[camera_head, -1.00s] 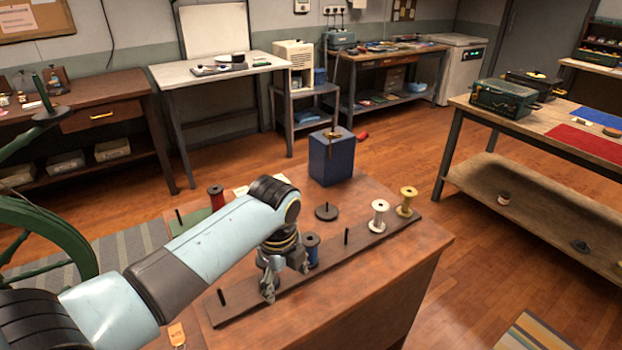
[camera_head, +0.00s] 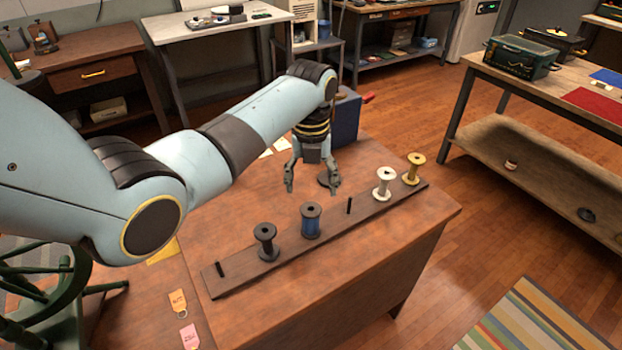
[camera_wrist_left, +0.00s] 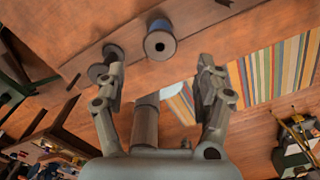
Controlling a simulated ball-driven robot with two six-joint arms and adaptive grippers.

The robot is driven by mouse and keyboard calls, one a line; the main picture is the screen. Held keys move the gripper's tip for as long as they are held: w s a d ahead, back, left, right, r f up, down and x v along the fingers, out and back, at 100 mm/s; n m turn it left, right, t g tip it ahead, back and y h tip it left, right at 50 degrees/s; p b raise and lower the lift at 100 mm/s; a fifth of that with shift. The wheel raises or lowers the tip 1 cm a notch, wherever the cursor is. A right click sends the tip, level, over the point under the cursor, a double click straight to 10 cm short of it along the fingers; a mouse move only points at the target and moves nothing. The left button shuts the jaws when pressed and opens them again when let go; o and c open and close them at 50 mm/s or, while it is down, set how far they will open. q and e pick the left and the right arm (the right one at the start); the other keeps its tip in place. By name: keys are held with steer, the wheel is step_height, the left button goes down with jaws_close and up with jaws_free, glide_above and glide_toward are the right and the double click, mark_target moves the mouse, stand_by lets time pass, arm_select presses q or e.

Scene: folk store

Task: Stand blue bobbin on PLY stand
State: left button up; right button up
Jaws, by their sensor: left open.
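The blue bobbin (camera_head: 311,222) stands upright on the long dark peg rack (camera_head: 300,246). It also shows at the top of the left wrist view (camera_wrist_left: 160,42). My left gripper (camera_head: 312,189) is open and empty, on the far side of the rack beyond the blue bobbin, with its fingers pointing down and not touching it. Its open fingers also show in the wrist view (camera_wrist_left: 162,66). My right gripper is not in view.
On the rack are a dark bobbin (camera_head: 265,242), a white bobbin (camera_head: 383,184), a yellow bobbin (camera_head: 413,169) and bare pegs (camera_head: 349,206). A blue box (camera_head: 346,118) stands behind the gripper. Tags (camera_head: 178,302) lie at the front left.

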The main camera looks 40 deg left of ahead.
mark_target(311, 204)
arm_select(q)
step_height(311, 204, down, 7)
steer(key=b, duration=0.4)
steer(key=c, duration=0.8)
